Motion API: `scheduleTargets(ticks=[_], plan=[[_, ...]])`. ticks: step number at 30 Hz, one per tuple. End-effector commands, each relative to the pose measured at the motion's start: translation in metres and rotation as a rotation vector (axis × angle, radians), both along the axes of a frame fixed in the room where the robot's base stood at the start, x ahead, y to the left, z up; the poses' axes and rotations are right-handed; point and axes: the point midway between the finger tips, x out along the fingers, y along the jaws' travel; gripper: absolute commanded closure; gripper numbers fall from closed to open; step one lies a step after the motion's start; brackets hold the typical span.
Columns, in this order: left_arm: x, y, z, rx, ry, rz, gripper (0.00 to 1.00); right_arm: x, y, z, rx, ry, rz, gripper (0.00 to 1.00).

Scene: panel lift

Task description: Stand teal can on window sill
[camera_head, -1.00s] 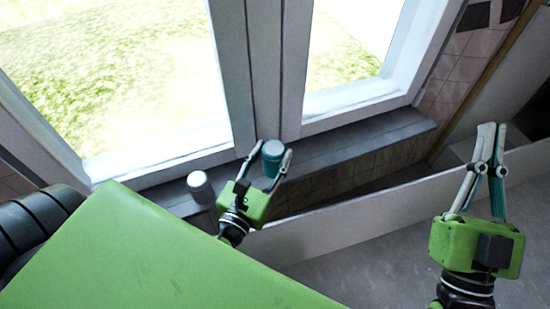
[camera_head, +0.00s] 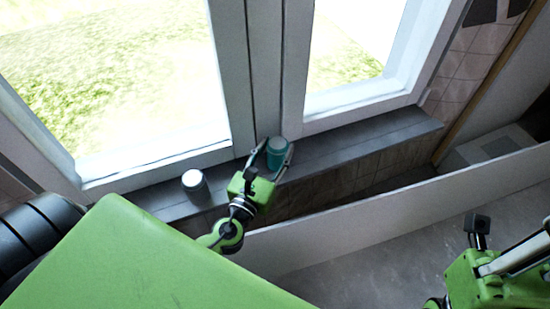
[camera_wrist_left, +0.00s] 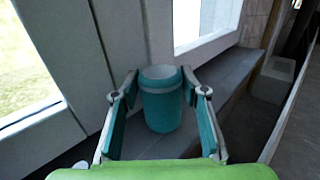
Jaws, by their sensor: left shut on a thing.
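The teal can (camera_head: 277,154) has a pale top and is upright over the grey window sill (camera_head: 350,145), close to the window's middle post. My left gripper (camera_head: 275,148) is shut on this can, with one finger on each side. The can (camera_wrist_left: 161,104) also shows between the fingers in the left wrist view. I cannot tell whether its base touches the sill. My right gripper (camera_head: 500,270) is at the lower right edge, its fingers partly cut off.
A second can (camera_head: 194,184) with a whitish top stands on the sill to the left. The window frame (camera_head: 265,70) rises behind the sill. A white panel (camera_head: 400,200) runs along the front. The sill's right part is clear.

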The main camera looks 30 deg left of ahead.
Motion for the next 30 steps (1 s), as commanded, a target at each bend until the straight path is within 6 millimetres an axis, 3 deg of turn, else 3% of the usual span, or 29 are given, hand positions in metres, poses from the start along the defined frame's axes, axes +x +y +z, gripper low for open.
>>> scheduleTargets(ticks=[1,3,15,16,18,30], plan=[[-0.0002,0.0,-0.0145,0.001,0.0,0.0,0.87,0.0003,0.0001,-0.0129,0.0,0.0,0.0,1.0],[-0.0002,0.0,-0.0204,0.0,0.0,0.0,0.87,0.0008,0.0002,-0.0139,-0.001,-0.011,-0.001,1.0],[-0.0004,-0.0001,-0.0229,0.0,-0.001,0.0,0.87,0.0024,0.0009,-0.0131,-0.005,-0.013,-0.001,1.0],[-0.0006,-0.0003,-0.0227,0.0,0.001,0.0,0.55,0.0027,0.0012,-0.0108,-0.005,-0.016,-0.001,1.0],[-0.0006,-0.0003,-0.0221,0.0,0.001,0.0,0.43,0.0028,0.0015,-0.0086,-0.006,-0.021,-0.001,1.0],[-0.0006,-0.0003,-0.0176,0.0,0.001,0.0,0.43,0.0013,0.0009,-0.0043,-0.003,-0.026,-0.001,1.0]])
